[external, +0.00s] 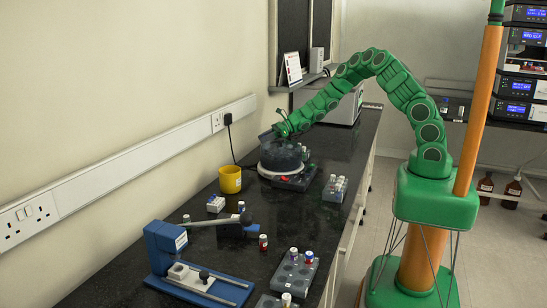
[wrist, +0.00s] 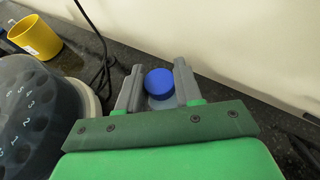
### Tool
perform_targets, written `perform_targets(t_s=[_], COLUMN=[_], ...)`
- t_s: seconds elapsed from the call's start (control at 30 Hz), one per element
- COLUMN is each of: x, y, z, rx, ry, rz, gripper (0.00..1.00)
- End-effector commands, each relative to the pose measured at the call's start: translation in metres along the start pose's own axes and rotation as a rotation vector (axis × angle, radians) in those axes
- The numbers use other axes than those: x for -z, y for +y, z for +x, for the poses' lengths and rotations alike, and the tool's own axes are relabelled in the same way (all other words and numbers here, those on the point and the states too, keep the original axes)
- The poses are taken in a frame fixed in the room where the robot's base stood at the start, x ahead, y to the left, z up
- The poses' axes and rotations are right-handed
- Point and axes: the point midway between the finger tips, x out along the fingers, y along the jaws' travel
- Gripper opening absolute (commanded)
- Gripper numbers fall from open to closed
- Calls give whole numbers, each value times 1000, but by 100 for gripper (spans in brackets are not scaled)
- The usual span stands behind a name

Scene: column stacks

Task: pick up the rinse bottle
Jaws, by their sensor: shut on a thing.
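The rinse bottle shows in the wrist view as a round blue cap (wrist: 158,79) with a paler body below it. My gripper (wrist: 159,67) has one grey finger on each side of it and is shut on it. In the external view my gripper (external: 283,127) is at the far side of the dark round carousel, close to the wall. The bottle cannot be made out there, and its label and lower part are hidden in the wrist view.
The numbered carousel (wrist: 35,100) stands close to the left of my gripper. A yellow cup (external: 230,180) and a black cable (wrist: 104,60) are nearby. The wall (wrist: 240,40) is close behind. Vial racks (external: 335,188) and a blue device (external: 168,250) stand on the dark bench.

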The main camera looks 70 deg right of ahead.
Motion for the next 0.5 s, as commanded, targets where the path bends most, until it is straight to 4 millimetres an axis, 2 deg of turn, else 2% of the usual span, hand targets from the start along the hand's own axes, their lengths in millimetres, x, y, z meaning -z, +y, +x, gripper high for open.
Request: perform_targets(t_s=[0.27,0.5], x=[-24,-45], y=[-1,12], z=[-10,-34], rx=[2,2], ry=[-3,-4], rz=[-3,-2], gripper=[3,3])
